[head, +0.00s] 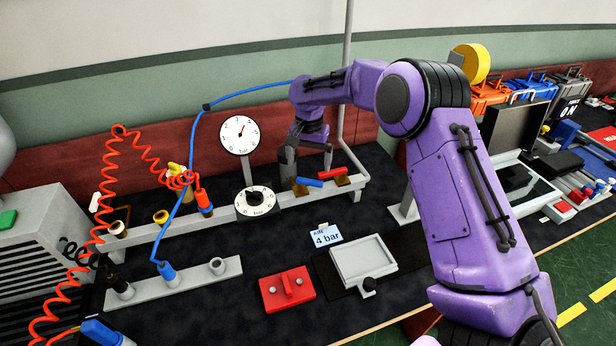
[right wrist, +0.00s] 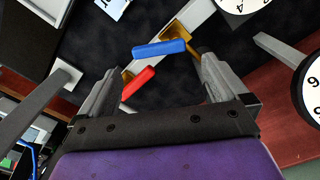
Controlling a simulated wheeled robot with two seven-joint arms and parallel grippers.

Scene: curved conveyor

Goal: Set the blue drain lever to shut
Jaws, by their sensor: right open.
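The blue drain lever (head: 308,182) sits on a brass valve on the grey pipe rail, left of a red lever (head: 333,172). In the right wrist view the blue lever (right wrist: 160,48) lies crosswise just beyond and between my fingertips, with the red lever (right wrist: 139,82) nearer the left finger. My right gripper (head: 308,163) points down over the two levers. In the right wrist view my right gripper (right wrist: 163,66) is open and empty, its fingers apart; I see no clear contact with the blue lever. My left gripper is out of view.
A round gauge (head: 239,135) on a post and a second dial (head: 255,202) stand left of the levers. A "4 bar" card (head: 326,236), a grey tray (head: 364,258) and a red block (head: 287,291) lie in front. A coiled red hose (head: 104,235) hangs at the left.

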